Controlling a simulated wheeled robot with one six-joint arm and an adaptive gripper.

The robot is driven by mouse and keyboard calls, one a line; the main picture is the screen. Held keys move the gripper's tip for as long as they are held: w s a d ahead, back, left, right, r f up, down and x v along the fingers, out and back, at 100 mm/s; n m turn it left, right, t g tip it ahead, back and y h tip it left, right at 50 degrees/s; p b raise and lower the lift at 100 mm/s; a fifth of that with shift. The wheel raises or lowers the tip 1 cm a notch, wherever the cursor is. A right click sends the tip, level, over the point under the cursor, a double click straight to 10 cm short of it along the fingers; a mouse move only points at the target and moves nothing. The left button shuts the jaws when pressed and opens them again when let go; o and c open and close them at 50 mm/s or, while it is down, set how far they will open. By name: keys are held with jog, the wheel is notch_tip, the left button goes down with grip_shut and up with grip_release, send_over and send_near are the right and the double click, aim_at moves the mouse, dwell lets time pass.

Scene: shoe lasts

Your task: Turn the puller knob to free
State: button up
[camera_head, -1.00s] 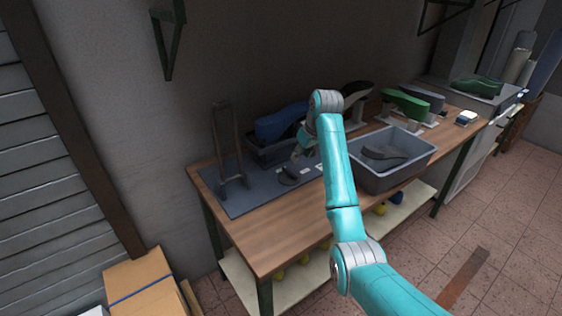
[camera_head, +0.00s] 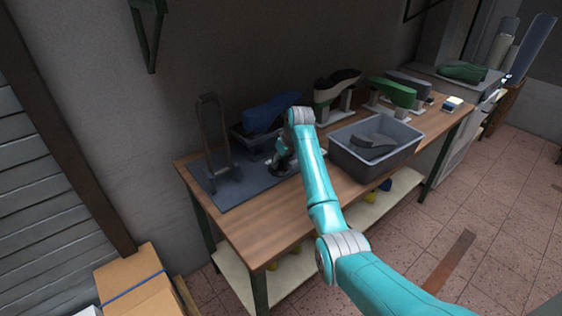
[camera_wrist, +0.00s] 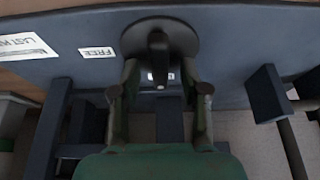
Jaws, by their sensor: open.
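The puller knob (camera_wrist: 178,32) is a dark round dial with a raised grip bar, at the top middle of the wrist view. A white label reading FREE (camera_wrist: 96,52) lies left of it on the blue-grey panel. Another label (camera_wrist: 25,46), partly cut off, reads LAST and more. My gripper (camera_wrist: 160,78) is open, its two fingers apart on either side of the lower end of the grip bar; I cannot tell whether they touch it. In the head view my gripper (camera_head: 284,158) is low over the panel (camera_head: 225,198), largely covering the knob.
A dark upright frame (camera_head: 217,140) stands on the panel's left. A grey bin (camera_head: 345,158) holding a dark last is to the right. Green and black lasts stand behind it. The bench's front left is clear.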

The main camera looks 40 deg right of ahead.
jog(key=shift+f, duration=0.1)
grip_shut()
jog(key=shift+m, duration=0.3)
jog(key=m, duration=0.1)
jog(key=m+h, duration=0.1)
jog(key=m, duration=0.1)
jog(key=shift+w+a+m+h, duration=0.1)
jog(key=shift+a+m+h, duration=0.1)
jog(key=shift+m+h, duration=0.1)
jog(key=m, duration=0.2)
jog(key=m+g+h, duration=0.1)
jog(key=m, duration=0.1)
jog(key=shift+w+a+m+h, duration=0.1)
jog(key=shift+a+m+h, duration=0.05)
jog(key=shift+m+h, duration=0.15)
jog(key=m+g+h, duration=0.1)
jog(key=m, duration=0.3)
jog(key=shift+w+a, duration=0.1)
jog(key=m+g, duration=0.1)
jog(key=m, duration=0.1)
jog(key=m+g, duration=0.1)
jog(key=m, duration=0.2)
jog(key=shift+w+h, duration=0.15)
jog(key=shift+h, duration=0.15)
